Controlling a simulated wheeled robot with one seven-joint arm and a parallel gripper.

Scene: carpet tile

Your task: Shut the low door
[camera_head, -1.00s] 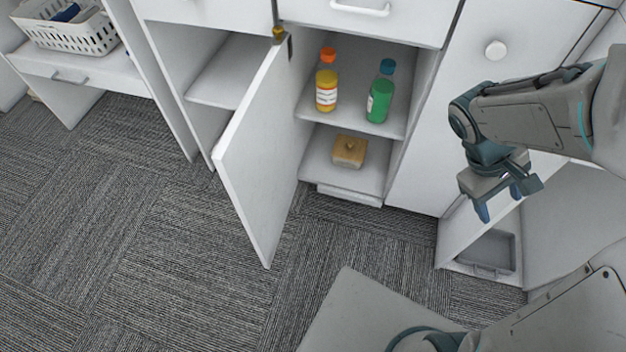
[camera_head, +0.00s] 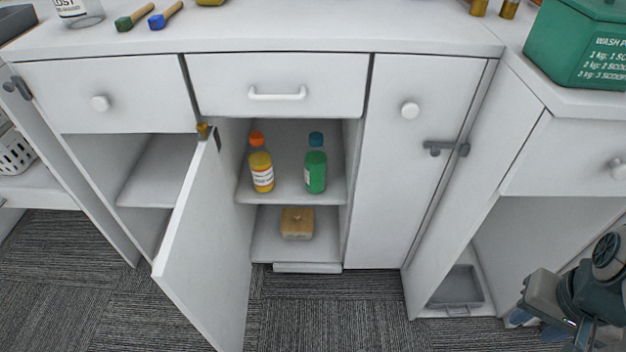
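The low door (camera_head: 205,245) is white and stands wide open, swung out from the cabinet below the middle drawer. Its hinge side is at the left of the opening, with a brass-coloured piece (camera_head: 203,130) at its top corner. Inside the open cabinet are a yellow bottle with an orange cap (camera_head: 261,172), a green bottle with a blue cap (camera_head: 315,172) and a wooden block (camera_head: 297,223) on the lower shelf. My gripper (camera_head: 530,318) is at the lower right, far from the door and partly cut off by the frame edge. Its finger opening is unclear.
A tall closed door (camera_head: 415,190) with a round knob and a latch (camera_head: 446,148) is right of the opening. A grey tray (camera_head: 458,288) lies in the right-hand bay. A green box (camera_head: 585,50) stands on the counter. Carpet (camera_head: 320,312) before the cabinet is clear.

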